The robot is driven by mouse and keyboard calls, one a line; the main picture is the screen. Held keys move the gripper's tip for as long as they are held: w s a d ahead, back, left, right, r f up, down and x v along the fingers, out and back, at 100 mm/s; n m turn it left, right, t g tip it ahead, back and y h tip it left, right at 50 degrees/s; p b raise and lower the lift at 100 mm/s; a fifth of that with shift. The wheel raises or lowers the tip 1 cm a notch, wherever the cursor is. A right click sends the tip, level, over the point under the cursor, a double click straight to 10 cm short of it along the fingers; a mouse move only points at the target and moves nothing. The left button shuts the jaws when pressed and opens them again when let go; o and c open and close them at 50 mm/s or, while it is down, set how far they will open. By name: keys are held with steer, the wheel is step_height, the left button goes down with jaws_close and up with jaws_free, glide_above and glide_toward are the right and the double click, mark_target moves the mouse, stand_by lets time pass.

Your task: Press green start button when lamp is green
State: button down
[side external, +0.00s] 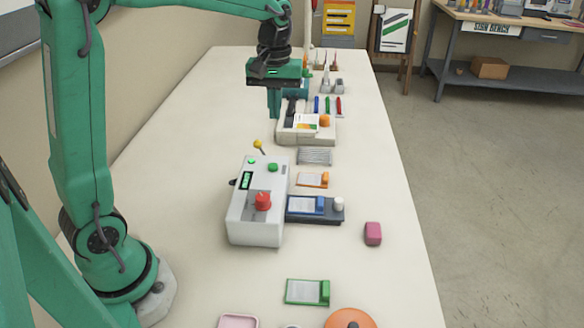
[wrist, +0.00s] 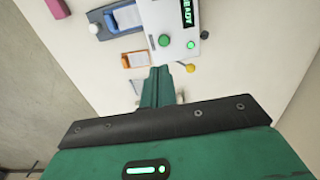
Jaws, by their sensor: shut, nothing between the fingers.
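A white control box (side external: 256,222) stands on the long table. On its top are a green start button (side external: 272,167), a small lamp (side external: 251,160) that glows green, a lit green display (side external: 246,181) and a red mushroom knob (side external: 263,201). In the wrist view the green button (wrist: 164,40) and the lit green lamp (wrist: 191,45) show near the display, which reads READY (wrist: 187,12). My gripper (side external: 273,112) is shut and empty, held above the table beyond the box's far end. In the wrist view its fingers (wrist: 158,76) point toward the button, apart from it.
A yellow-tipped lever (side external: 257,144) sticks up at the box's far end. A pink block (side external: 373,233) is near the right edge. A tool tray (side external: 305,138) lies close to my gripper.

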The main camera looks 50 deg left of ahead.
mark_target(274, 166)
steer(key=f, duration=1.3)
steer(key=shift+s+a+f, duration=0.2)
steer(key=shift+a, duration=0.05)
